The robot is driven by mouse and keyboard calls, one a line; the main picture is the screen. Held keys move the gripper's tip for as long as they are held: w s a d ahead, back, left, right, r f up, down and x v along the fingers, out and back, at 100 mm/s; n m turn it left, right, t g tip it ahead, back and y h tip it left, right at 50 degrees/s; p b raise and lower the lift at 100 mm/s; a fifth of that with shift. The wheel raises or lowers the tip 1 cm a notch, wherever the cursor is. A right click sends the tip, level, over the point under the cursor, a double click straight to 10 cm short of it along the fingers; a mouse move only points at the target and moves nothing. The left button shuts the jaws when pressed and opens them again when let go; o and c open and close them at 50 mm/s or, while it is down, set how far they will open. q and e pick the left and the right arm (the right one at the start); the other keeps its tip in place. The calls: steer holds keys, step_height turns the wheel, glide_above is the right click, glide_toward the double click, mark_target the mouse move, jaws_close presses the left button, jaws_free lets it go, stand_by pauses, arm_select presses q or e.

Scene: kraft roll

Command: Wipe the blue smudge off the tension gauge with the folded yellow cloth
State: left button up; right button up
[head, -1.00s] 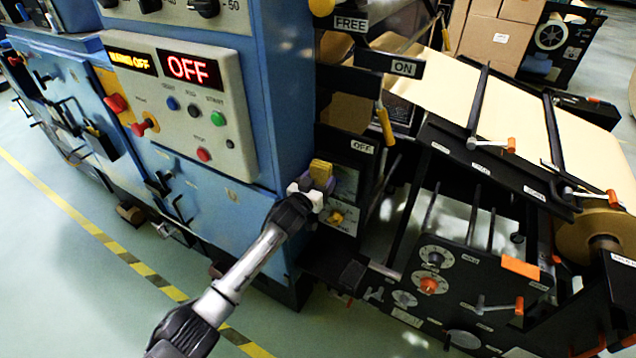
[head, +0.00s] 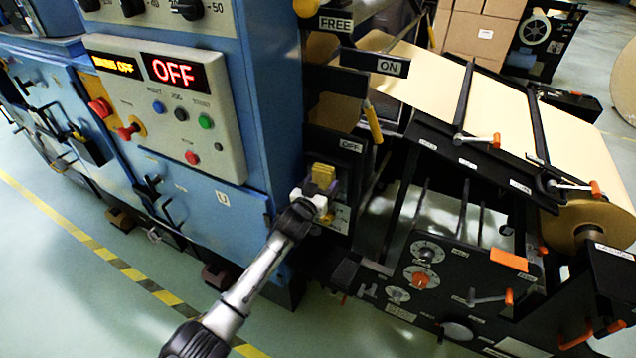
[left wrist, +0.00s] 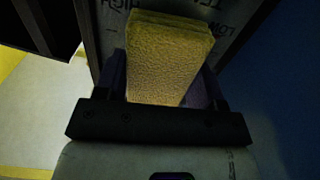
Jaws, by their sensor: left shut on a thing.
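The folded yellow cloth (head: 322,176) is held in my left gripper (head: 318,192), which is shut on it. In the left wrist view the cloth (left wrist: 165,58) stands out from between the fingers, in front of a pale plate with dark lettering. That plate is the tension gauge (left wrist: 102,30), as far as its partly hidden lettering shows. In the head view the gauge panel (head: 341,217) is mostly behind my gripper and the cloth. I cannot tell whether the cloth touches it. The blue smudge is not visible. My right gripper is not in view.
A blue cabinet with a grey control panel (head: 165,105) and a lit OFF display stands close on the left. Black lever plates (head: 375,64) are above the gauge. A black unwind stand with a kraft roll (head: 590,222) is at the right. Open floor lies at lower left.

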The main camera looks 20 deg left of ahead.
arm_select(q)
steer(key=shift+w+a+p, duration=0.15)
steer(key=shift+a+p, duration=0.3)
steer(key=shift+p, duration=0.45)
steer(key=a, duration=0.3)
steer(key=shift+w+p, duration=0.3)
stand_by(0.7)
steer(key=s+a+p, duration=0.1)
steer(key=s+p, duration=0.5)
stand_by(0.4)
